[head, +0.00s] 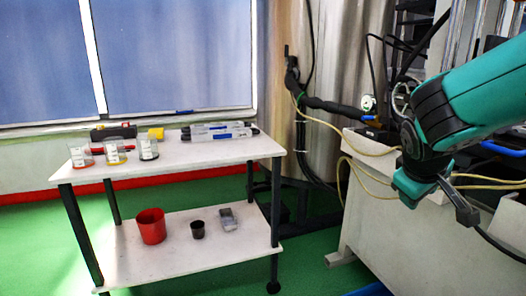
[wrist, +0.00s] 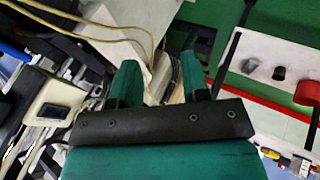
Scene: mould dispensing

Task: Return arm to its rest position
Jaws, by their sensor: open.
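My arm (head: 470,100) reaches in from the right side of the head view, teal with dark joints. My gripper (head: 436,200) hangs at its end, beside the pale machine housing at the right and well apart from the white cart. In the wrist view my gripper (wrist: 157,68) shows two teal fingers spread apart on a dark bracket. It is open and nothing is between the fingers.
The white two-tier cart (head: 230,150) carries several small jars and tools on top. A red cup (head: 151,226), a dark cup (head: 197,229) and a grey item (head: 228,219) stand below. Yellow cables (head: 372,150) run near my gripper. Green floor lies left of the machine.

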